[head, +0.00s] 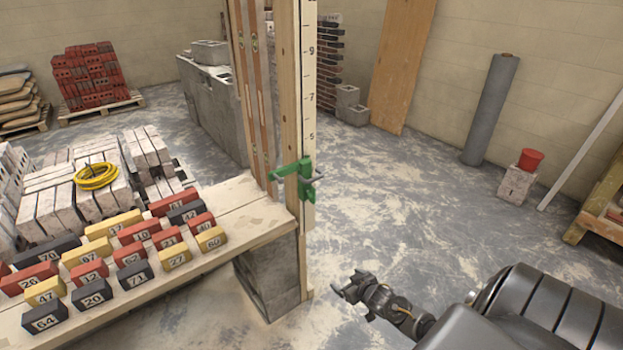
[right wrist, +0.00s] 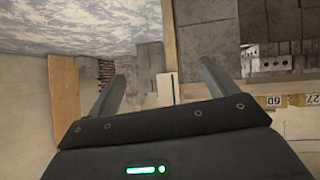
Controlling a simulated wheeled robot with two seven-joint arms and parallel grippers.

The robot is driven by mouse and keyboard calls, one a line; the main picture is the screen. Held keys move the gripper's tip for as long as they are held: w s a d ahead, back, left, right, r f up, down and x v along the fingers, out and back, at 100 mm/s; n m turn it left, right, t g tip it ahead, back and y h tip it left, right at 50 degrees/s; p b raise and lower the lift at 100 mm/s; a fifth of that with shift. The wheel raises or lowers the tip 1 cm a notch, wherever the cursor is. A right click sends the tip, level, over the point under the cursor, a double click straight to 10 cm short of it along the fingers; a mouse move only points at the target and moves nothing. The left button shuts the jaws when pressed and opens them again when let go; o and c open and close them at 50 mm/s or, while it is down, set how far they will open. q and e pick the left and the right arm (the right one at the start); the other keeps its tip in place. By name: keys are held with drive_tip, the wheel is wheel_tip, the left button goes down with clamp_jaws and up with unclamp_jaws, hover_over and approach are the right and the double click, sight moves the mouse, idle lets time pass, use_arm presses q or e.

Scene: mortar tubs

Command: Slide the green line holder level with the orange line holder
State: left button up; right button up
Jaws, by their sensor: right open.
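The green line holder (head: 303,180) is clamped around the upright wooden post (head: 291,90) in the head view, below the number 5 on its white scale (head: 308,75). The orange line holder is not in view. My right gripper (head: 345,290) is open and empty, low and to the right of the post, apart from the green holder. In the right wrist view its two fingers (right wrist: 162,72) stand wide apart with nothing held between them. I cannot make out the green holder there. My left gripper is not in view.
A plank bench (head: 240,212) with several numbered red, yellow and dark blocks stands left of the post. A grey block (head: 268,280) supports its end. Pale bricks with a yellow coil (head: 95,176) lie behind.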

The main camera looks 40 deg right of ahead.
drive_tip(key=w+d+r+t, duration=0.15)
drive_tip(key=w+r, duration=0.25)
drive_tip(key=r, duration=0.4)
drive_tip(key=w+d+r+t, duration=0.15)
drive_tip(key=w+r, duration=0.25)
drive_tip(key=r, duration=0.5)
drive_tip(key=t+y, duration=0.2)
drive_tip(key=t, duration=0.2)
approach(312, 187)
wheel_tip(312, 187, up, 5)
drive_tip(key=shift+n, duration=0.3)
drive_tip(key=w, duration=1)
drive_tip(key=shift+w+d+f, duration=0.1)
drive_tip(key=shift+d+f, duration=0.05)
drive_tip(key=shift+f, duration=0.1)
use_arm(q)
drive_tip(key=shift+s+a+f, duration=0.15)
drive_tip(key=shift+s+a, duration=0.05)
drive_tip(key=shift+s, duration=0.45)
